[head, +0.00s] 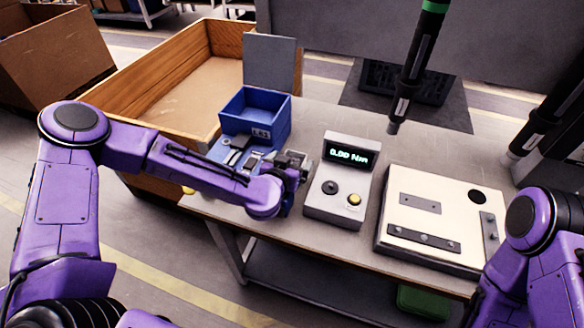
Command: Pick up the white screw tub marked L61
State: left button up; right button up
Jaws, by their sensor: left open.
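I see no white tub. A blue bin (272,106) stands at the back left of the workbench and bears a white label that seems to read L61, though the print is small. My left gripper (292,164) is open, at the bench's left part, in front of the bin and just left of the torque meter. I see nothing held between its fingers, but the view of them is partly blocked by the wrist. Only part of my right arm shows at the right edge; its gripper is out of view.
A torque meter (347,150) reading 0.00 Nm and a cream fixture plate (440,215) stand on the workbench (390,150). A screwdriver (412,70) hangs above the bench. A large wooden-sided crate (150,62) stands behind at left.

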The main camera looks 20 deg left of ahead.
pick_arm(q)
jog(key=c, duration=1.6)
jog(key=shift+o, duration=0.2)
jog(key=shift+r, duration=0.1)
